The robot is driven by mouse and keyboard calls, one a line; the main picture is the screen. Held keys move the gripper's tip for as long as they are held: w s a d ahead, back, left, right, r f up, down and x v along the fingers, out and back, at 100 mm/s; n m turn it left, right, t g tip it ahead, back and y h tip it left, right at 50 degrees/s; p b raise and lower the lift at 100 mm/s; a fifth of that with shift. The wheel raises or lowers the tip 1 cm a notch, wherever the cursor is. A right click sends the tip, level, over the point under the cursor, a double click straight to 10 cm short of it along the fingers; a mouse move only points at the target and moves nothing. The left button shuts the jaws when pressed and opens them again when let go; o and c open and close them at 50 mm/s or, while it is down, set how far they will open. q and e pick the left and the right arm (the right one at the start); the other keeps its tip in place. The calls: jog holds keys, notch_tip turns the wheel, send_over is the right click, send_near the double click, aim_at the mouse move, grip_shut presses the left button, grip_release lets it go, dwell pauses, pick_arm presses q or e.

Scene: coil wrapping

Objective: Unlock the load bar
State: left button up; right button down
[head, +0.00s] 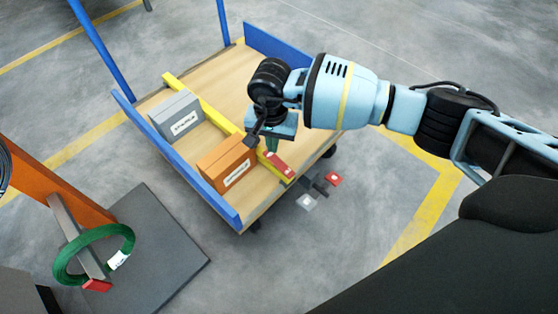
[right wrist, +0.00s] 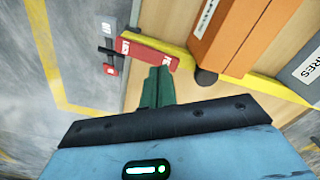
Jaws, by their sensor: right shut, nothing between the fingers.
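The yellow load bar (head: 205,105) lies across the wooden cart bed beside a grey box and an orange box. A red lever (head: 279,163) sits at its near end. In the right wrist view the yellow bar (right wrist: 262,88) runs past the orange box to the red lever (right wrist: 146,52). My right gripper (head: 270,142) is over the bar's near end, just short of the red lever. Its green fingers (right wrist: 157,88) are shut and empty, with the tips close to the lever; I cannot tell if they touch. My left gripper is not in view.
The grey box (head: 177,115) and orange box (head: 227,163) stand on the cart (head: 222,68), which has blue rails. A post with a red-tipped arm holds a green coil (head: 64,258) at lower left. A small grey device with a red button (head: 333,179) shows beyond the cart's edge.

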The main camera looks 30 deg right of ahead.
aim_at(273, 157)
jog(key=shift+f+b, duration=0.4)
jog(key=shift+f, duration=0.15)
jog(key=shift+f+b, duration=0.45)
jog(key=shift+f, duration=0.1)
dwell(0.6)
jog(key=shift+f, duration=0.65)
dwell(0.3)
jog(key=shift+r, duration=0.1)
jog(key=shift+r+p, duration=1.05)
jog(key=shift+r, duration=0.55)
jog(key=shift+r+p, duration=1.15)
jog(key=shift+r, duration=0.7)
